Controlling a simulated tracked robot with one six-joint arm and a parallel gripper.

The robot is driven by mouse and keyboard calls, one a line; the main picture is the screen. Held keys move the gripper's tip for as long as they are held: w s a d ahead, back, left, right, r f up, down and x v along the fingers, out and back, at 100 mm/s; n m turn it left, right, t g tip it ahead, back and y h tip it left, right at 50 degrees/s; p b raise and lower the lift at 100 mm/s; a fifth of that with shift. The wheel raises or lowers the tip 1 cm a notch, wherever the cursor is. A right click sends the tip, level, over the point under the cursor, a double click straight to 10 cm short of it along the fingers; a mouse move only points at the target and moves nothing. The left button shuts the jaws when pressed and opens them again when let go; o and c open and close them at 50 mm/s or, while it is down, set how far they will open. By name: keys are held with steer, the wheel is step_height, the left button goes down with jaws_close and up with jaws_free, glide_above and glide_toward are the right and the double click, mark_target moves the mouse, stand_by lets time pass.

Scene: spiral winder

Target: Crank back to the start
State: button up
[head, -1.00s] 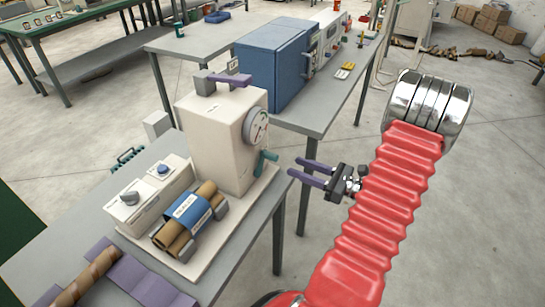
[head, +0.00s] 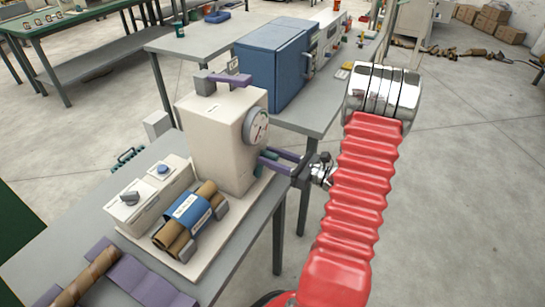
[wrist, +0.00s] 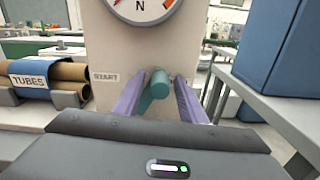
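The winder (head: 215,140) is a tall cream box on a cream base on the near grey table. Its round dial (head: 255,126) faces right; the dial's lower part also shows in the wrist view (wrist: 140,8), marked N. Below the dial is a teal crank handle (wrist: 158,84), which points toward me in the wrist view. My gripper (head: 268,160) has purple fingers apart, one on each side of the handle. Gaps beside the handle show in the wrist view, so it is not clamped. In the head view the fingers mostly hide the handle.
Brown tubes with a blue band (head: 186,212) lie in a holder on the winder's base. Behind is another grey table with a blue cabinet (head: 270,65).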

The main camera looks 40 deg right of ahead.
steer(key=shift+c, duration=0.2)
jaws_close()
steer(key=shift+d, duration=0.15)
stand_by(1.2)
